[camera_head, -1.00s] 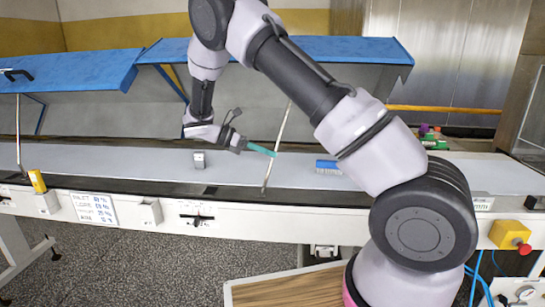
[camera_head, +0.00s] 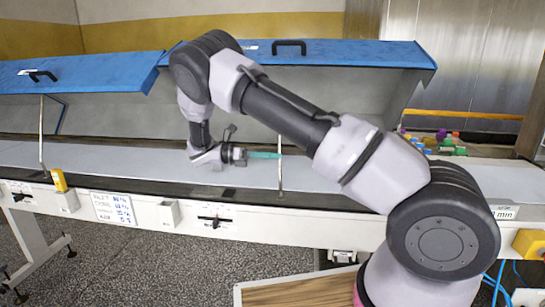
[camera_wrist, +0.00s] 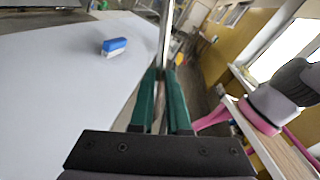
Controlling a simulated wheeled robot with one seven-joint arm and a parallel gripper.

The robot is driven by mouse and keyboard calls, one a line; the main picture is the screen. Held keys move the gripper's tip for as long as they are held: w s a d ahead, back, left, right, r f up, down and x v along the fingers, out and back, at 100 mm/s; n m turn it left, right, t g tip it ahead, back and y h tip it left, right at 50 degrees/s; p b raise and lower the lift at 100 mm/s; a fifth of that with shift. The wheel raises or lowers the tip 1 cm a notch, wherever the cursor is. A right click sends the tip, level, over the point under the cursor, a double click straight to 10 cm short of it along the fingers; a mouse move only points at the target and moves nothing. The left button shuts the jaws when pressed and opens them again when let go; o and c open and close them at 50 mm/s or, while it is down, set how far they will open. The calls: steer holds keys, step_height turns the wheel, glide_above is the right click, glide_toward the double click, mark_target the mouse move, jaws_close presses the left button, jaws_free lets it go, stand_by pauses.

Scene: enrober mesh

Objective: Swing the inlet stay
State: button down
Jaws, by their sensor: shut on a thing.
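The stay (camera_head: 280,175) is a thin pale rod between the belt's front edge and the right-hand blue hood (camera_head: 345,54), which is raised. It stands nearly upright in the head view. My gripper (camera_head: 278,155) reaches it from the left with teal fingers about level, shut on it. In the wrist view the rod (camera_wrist: 166,35) rises between the tips of the two green fingers (camera_wrist: 162,78). The rod's upper end is hidden in the head view. A second stay (camera_head: 41,135) stands under the left-hand hood (camera_head: 85,74).
The pale belt (camera_head: 100,157) runs below the hoods. A blue and white block (camera_wrist: 114,46) lies on it in the wrist view. The front rail carries a yellow item (camera_head: 59,180), a label card (camera_head: 115,209) and a black-handled latch (camera_head: 214,221). Coloured items (camera_head: 440,143) lie at the right.

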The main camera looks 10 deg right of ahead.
steer(key=shift+a, duration=0.1)
steer(key=c, duration=0.9)
jaws_free()
steer(key=shift+a, duration=0.1)
steer(key=w+a, duration=0.1)
steer(key=a, duration=0.9)
steer(key=shift+w+a+r, duration=0.25)
steer(key=shift+w+r, duration=0.05)
steer(key=shift+w, duration=0.1)
